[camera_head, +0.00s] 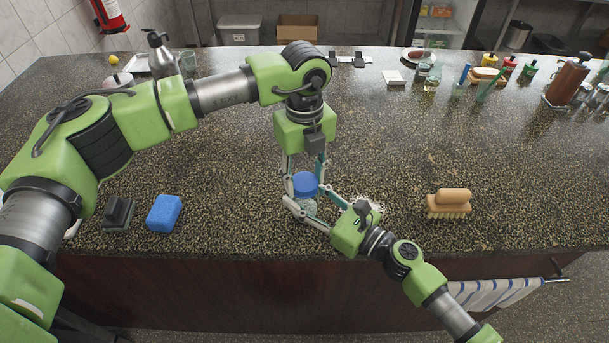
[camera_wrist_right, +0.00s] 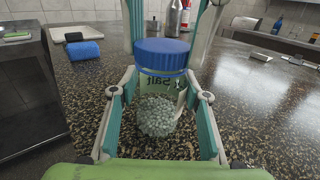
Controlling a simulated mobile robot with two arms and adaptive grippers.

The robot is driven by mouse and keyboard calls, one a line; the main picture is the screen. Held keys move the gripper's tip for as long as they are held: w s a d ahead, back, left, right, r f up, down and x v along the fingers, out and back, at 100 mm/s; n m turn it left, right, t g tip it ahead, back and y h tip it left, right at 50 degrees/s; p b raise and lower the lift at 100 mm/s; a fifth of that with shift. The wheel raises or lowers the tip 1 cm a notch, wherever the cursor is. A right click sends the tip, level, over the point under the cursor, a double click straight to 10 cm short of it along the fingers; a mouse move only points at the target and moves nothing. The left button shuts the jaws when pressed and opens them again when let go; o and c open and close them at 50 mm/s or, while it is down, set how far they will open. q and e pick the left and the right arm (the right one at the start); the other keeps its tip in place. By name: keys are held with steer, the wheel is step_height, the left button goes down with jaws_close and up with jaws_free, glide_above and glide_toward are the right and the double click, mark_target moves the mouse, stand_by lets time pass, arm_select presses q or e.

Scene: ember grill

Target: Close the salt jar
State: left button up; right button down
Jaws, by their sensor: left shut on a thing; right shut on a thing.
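The salt jar (camera_head: 306,206) stands upright on the speckled counter near its front edge, with coarse salt inside. Its blue lid (camera_head: 305,184) sits on top. In the right wrist view the clear jar (camera_wrist_right: 158,113) shows a "Salt" label under the blue lid (camera_wrist_right: 162,55). My left gripper (camera_head: 304,178) reaches down from above, its fingers shut on the lid from both sides. My right gripper (camera_head: 308,205) comes in low from the right and is shut around the jar body. Whether the lid is fully seated cannot be told.
A blue sponge (camera_head: 164,213) and a dark block-shaped thing (camera_head: 118,214) lie to the left. A wooden brush (camera_head: 449,204) lies to the right. Bottles and other items stand along the back.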

arm_select(q)
steer(key=m, duration=2.1)
steer(key=shift+w, duration=0.1)
steer(key=m, duration=0.3)
steer(key=shift+m, duration=0.3)
steer(key=m, duration=0.4)
steer(key=o, duration=1.3)
step_height(320, 180, up, 12)
